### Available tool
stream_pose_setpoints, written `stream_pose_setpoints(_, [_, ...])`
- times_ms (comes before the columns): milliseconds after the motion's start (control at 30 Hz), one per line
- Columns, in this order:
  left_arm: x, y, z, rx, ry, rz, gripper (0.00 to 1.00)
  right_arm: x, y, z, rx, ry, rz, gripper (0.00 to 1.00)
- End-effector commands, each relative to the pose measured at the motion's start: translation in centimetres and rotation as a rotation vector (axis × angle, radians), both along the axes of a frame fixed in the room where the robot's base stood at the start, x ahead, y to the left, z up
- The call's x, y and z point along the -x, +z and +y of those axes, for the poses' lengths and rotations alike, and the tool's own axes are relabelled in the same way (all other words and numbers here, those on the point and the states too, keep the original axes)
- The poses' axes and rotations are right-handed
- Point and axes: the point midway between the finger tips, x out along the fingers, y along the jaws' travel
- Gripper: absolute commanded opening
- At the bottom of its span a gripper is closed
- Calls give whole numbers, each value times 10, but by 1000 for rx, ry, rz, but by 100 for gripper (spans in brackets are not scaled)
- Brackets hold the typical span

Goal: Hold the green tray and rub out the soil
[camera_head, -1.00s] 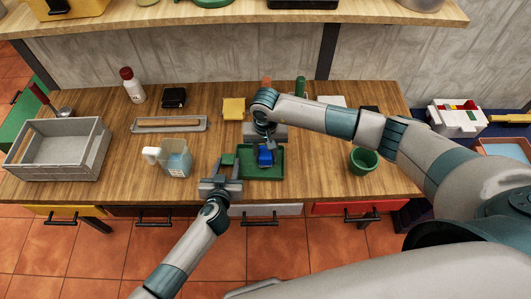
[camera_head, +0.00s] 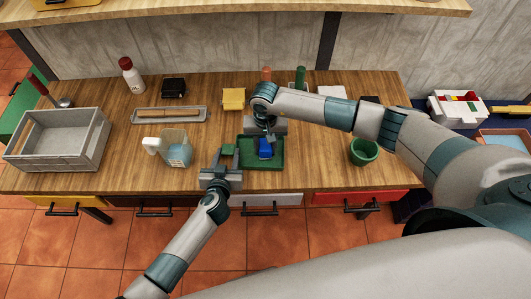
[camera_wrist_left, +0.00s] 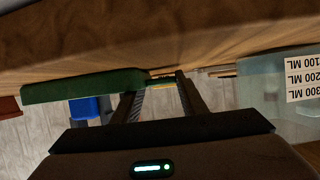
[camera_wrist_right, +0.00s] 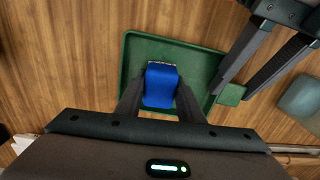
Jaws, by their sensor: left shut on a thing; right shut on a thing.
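The green tray (camera_head: 276,163) lies on the wooden bench near its front edge; it also shows in the right wrist view (camera_wrist_right: 203,62). My left gripper (camera_head: 227,160) is shut on the tray's small green tab (camera_wrist_right: 231,95) at its left side. My right gripper (camera_wrist_right: 160,94) is shut on a blue block (camera_wrist_right: 160,86) with a pale brownish strip along one end. The block is over the tray's floor, and also shows in the head view (camera_head: 265,147). I cannot tell whether it touches the floor. No soil can be made out; the block and fingers hide part of the tray.
A clear measuring jug (camera_head: 178,152) stands close left of my left gripper. A green pot (camera_head: 363,151) stands right of the tray. A yellow block (camera_head: 233,99) lies behind. A grey crate (camera_head: 60,163) and a grey tray (camera_head: 160,122) are further left.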

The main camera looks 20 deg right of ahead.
Motion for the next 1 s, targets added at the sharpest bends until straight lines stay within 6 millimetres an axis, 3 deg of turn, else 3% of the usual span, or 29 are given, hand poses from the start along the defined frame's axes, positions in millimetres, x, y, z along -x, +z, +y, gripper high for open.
stream_pose_setpoints(600, [3, -5, 2, -5, 1, 8, 3, 0, -5, 1, 0, 0, 0, 11])
stream_pose_setpoints(1000, [3, -5, 2, -5, 1, 8, 3, -5, -3, 18, 0, 0, 0, 11])
